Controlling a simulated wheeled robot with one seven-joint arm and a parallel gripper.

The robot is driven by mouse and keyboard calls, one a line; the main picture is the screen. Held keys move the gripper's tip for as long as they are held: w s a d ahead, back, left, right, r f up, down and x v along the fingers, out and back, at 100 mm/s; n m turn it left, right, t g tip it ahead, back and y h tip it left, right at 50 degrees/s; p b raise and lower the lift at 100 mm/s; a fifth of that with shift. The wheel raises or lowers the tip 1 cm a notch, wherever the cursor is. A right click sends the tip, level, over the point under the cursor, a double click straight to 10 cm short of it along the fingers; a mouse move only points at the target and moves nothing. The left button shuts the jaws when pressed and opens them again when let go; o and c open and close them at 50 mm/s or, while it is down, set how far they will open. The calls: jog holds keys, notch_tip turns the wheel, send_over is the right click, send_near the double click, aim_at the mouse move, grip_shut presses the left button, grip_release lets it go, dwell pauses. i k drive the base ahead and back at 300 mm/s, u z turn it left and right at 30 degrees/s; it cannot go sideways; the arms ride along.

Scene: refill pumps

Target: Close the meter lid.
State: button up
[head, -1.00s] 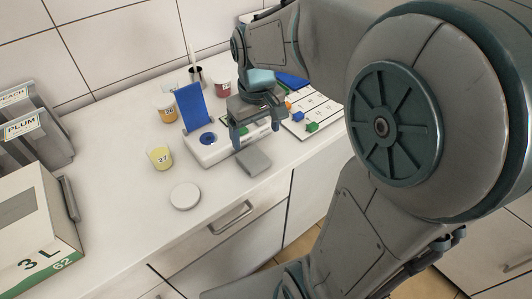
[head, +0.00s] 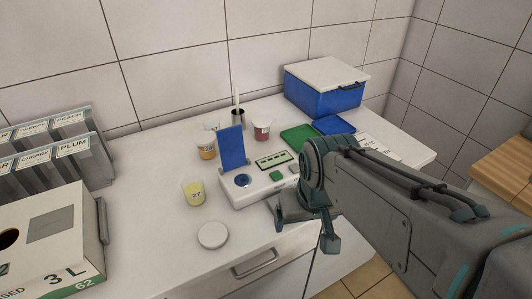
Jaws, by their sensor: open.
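The white meter (head: 239,198) stands on the counter with a display and green buttons on top. Its blue lid (head: 232,148) stands open, nearly upright, at the meter's back left edge. A round blue well (head: 242,180) shows uncovered in front of the lid. My gripper (head: 305,230) is open and empty, at the front right of the meter near the counter's front edge. My gripper and wrist hide part of the meter's right end. The lid and the gripper are well apart.
A cup of yellow liquid (head: 194,192) stands left of the meter, and a round white disc (head: 212,235) lies in front. Orange (head: 206,149) and red (head: 262,131) cups stand behind. A blue box (head: 318,97) is at the back right; flavour dispensers (head: 60,145) are at left.

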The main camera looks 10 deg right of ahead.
aim_at(231, 140)
jog(key=u, duration=1.15)
jog(key=k, duration=0.7)
jog(key=z, duration=0.55)
jog(key=i, duration=1)
